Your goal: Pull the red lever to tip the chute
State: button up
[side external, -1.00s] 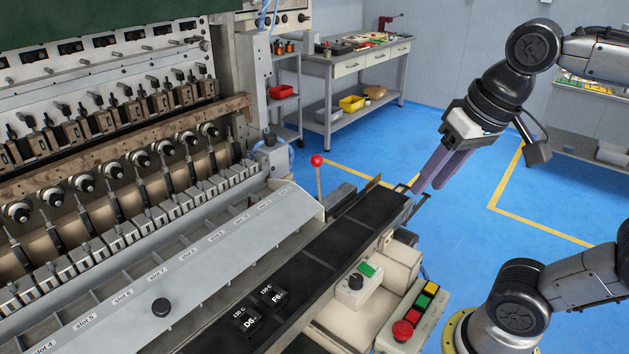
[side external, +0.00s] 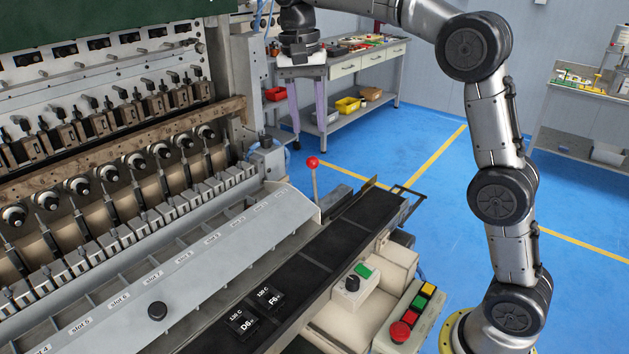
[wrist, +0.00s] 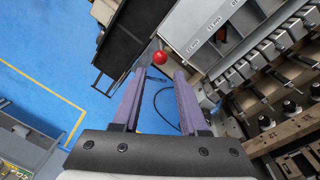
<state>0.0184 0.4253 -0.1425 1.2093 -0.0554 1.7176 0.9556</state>
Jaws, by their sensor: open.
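The red lever (side external: 313,163) is a red ball on a thin pale rod, standing upright at the far end of the grey chute (side external: 232,233) with its slot labels. The chute (wrist: 198,24) shows there at the top. My gripper (side external: 308,140) points down, with its purple fingers apart and empty, above and beside the ball in the side view; it also shows in the wrist view (wrist: 160,78).
A black conveyor (side external: 330,235) runs beside the chute, carrying two dark blocks (side external: 256,310). A control box with a red button (side external: 400,331) stands at the front right. The winder's spindles (side external: 130,160) line the left. Blue floor (side external: 420,150) is clear behind the conveyor.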

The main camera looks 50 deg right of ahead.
aim_at(313, 168)
jog(key=f, duration=0.9)
jog(key=s+f, duration=0.1)
jog(key=f, duration=0.4)
jog(key=shift+d+f, duration=0.1)
jog(key=shift+d, duration=0.3)
grip_shut()
dwell(0.8)
